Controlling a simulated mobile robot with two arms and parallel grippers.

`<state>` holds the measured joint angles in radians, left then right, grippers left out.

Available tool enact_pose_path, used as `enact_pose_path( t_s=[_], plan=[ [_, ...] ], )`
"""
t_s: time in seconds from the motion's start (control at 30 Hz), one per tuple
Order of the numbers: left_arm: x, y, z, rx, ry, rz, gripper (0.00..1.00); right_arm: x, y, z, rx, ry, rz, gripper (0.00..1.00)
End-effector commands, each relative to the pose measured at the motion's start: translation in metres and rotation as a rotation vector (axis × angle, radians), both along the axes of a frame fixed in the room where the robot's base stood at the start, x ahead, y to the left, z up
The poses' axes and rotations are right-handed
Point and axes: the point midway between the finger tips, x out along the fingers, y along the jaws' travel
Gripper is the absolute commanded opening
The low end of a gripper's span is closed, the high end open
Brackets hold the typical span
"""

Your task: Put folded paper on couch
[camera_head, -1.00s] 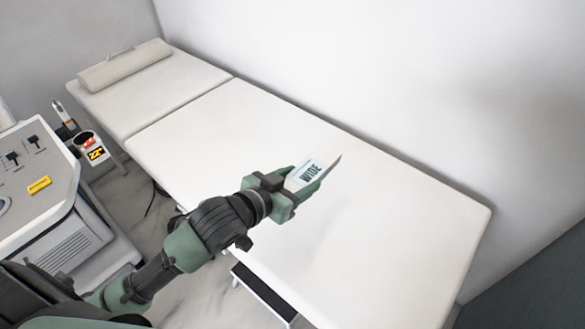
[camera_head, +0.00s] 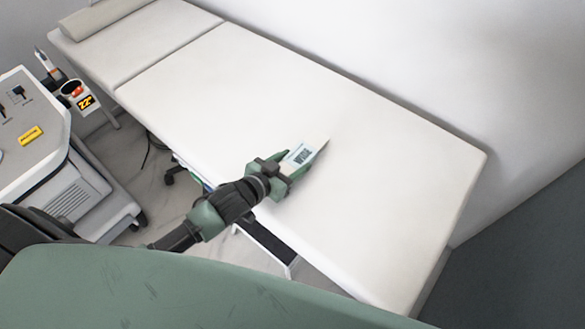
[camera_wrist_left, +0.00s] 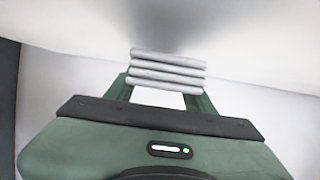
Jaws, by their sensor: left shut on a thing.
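I cannot tell whether the paper touches the couch top. My right gripper is not in view.
A white bolster (camera_head: 100,14) lies at the couch's far left end. A grey machine (camera_head: 50,150) with a control panel stands left of the couch. A wall runs behind the couch. The couch top around the gripper is clear.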

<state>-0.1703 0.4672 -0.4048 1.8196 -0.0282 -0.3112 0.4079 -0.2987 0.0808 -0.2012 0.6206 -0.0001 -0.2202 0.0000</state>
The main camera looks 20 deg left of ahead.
Motion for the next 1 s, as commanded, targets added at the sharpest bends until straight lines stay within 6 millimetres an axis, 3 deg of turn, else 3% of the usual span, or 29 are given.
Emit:
enact_pose_path(
  t_s=[0.2, 0.6, 0.63, 0.7, 1.0],
  plan=[
    [0.0, 0.0, -0.029, -0.001, 0.002, 0.001, 0.15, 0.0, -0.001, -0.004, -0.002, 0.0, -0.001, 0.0],
    [0.0, 0.0, -0.033, -0.001, 0.0, 0.0, 0.15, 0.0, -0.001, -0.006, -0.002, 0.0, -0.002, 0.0],
    [0.0, 0.0, -0.032, -0.001, 0.0, 0.0, 0.62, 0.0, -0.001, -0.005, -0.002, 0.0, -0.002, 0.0],
    [0.0, 0.0, -0.032, -0.001, 0.0, 0.0, 0.76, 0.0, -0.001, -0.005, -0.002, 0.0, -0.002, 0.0],
    [0.0, 0.0, -0.031, -0.001, 0.0, 0.0, 0.76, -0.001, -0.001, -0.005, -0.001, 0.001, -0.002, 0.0]
  ],
)
